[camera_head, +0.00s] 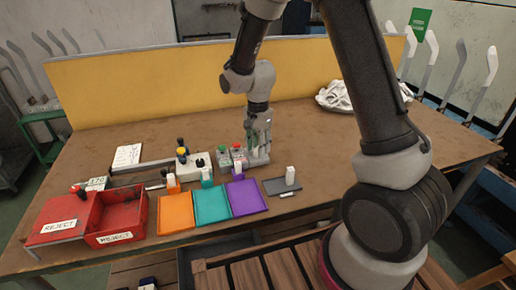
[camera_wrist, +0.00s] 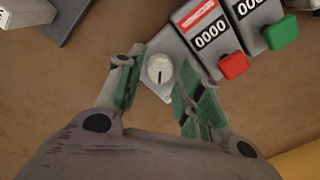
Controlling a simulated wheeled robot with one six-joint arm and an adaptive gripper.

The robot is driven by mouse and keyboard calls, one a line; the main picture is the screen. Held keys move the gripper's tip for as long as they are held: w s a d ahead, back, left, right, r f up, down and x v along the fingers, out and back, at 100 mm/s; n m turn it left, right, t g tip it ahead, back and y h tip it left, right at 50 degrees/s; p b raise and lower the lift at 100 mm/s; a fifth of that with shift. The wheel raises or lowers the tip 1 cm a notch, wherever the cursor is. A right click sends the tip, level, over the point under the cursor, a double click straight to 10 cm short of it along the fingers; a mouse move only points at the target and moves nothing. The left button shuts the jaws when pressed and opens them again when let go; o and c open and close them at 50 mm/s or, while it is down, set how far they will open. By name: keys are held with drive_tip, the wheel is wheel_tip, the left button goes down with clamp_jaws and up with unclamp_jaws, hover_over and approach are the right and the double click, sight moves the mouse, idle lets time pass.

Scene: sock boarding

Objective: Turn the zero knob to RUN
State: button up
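The zero knob (camera_wrist: 160,69) is a small round white knob with a dark pointer line, on a grey plate (camera_wrist: 166,46) in the wrist view. The line runs roughly up and down in that picture. No RUN marking is readable. My gripper (camera_wrist: 157,76) is open, with one green-padded finger on each side of the knob; I cannot tell whether either touches it. In the head view my gripper (camera_head: 258,148) points down at the table beside the counters and hides the knob.
Beside the knob are a counter with a red button (camera_wrist: 233,65) and one with a green button (camera_wrist: 282,33); the red-button display reads 0000. Orange (camera_head: 175,212), teal (camera_head: 212,205) and purple (camera_head: 246,198) trays, plus a red reject bin (camera_head: 121,222), stand nearby. A yellow panel (camera_head: 150,85) backs the table.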

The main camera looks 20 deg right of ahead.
drive_tip(key=shift+f, duration=0.6)
drive_tip(key=shift+c, duration=0.4)
drive_tip(key=c, duration=0.7)
drive_tip(key=shift+o, duration=0.2)
